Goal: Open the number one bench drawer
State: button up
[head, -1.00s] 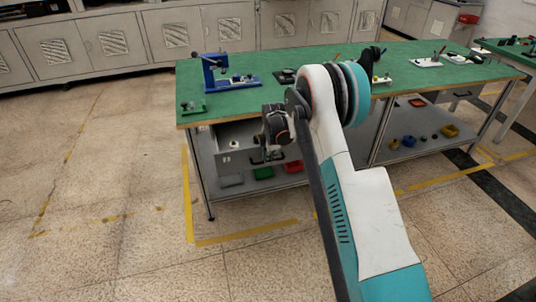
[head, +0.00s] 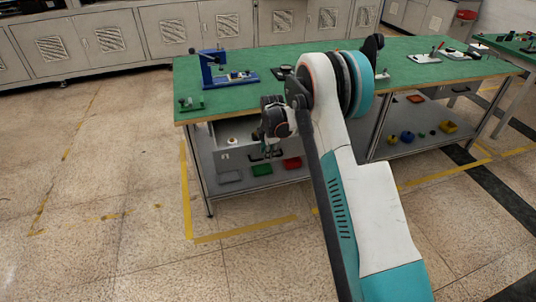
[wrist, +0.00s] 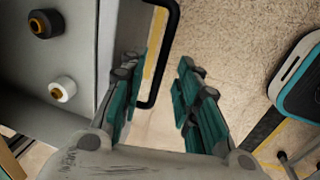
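The bench drawer (head: 226,146) is under the left end of the green-topped bench and stands partly pulled out. In the wrist view its grey inside is at left, holding a black spool (wrist: 46,23) and a white spool (wrist: 62,89). A black bar handle (wrist: 172,35) sticks out from the drawer front (wrist: 109,50). My gripper (wrist: 160,88) is open, its teal-padded fingers apart. The handle's near end appears between the fingers, close to the left one; I cannot tell whether they touch. In the head view my gripper (head: 272,151) is at the drawer front, partly hiding it. No number is readable.
The green bench top (head: 300,65) carries a blue press (head: 213,70) and small tools. A lower shelf holds a green bin (head: 262,170) and a red bin (head: 292,163). Yellow floor tape (head: 245,229) runs around the bench. The floor at left is clear.

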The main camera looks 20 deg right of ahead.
notch_tip(320, 180, up, 10)
jog(key=s, duration=0.2)
dwell(0.4)
jog(key=s+a+r+m+t, duration=0.25)
jog(key=s+r+m, duration=0.55)
jog(key=s+r, duration=1.05)
jog(key=s+a+m+t, duration=0.2)
jog(key=s+m, duration=0.8)
jog(key=s, duration=1.3)
jog(key=shift+s+a, duration=0.25)
jog(key=shift+s, duration=0.1)
